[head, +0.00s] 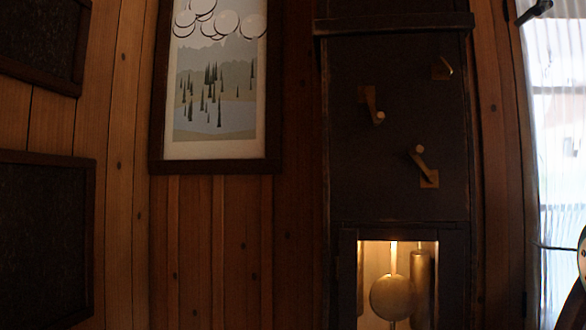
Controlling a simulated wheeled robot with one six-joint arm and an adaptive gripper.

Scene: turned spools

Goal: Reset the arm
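My gripper and arm do not show clearly in the head view, so I cannot tell the arm's pose. A dark curved shape with a pale rim (582,258) is cut off at the lower right edge. I cannot tell what it is. No spools are in view.
A tall dark cabinet (400,200) with several brass pieces stands against the wood-plank wall (230,250). Its lit lower window shows a round brass pendulum (392,297). A framed landscape picture (215,110) hangs left of it. A bright curtained window (560,130) is at right. No floor shows.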

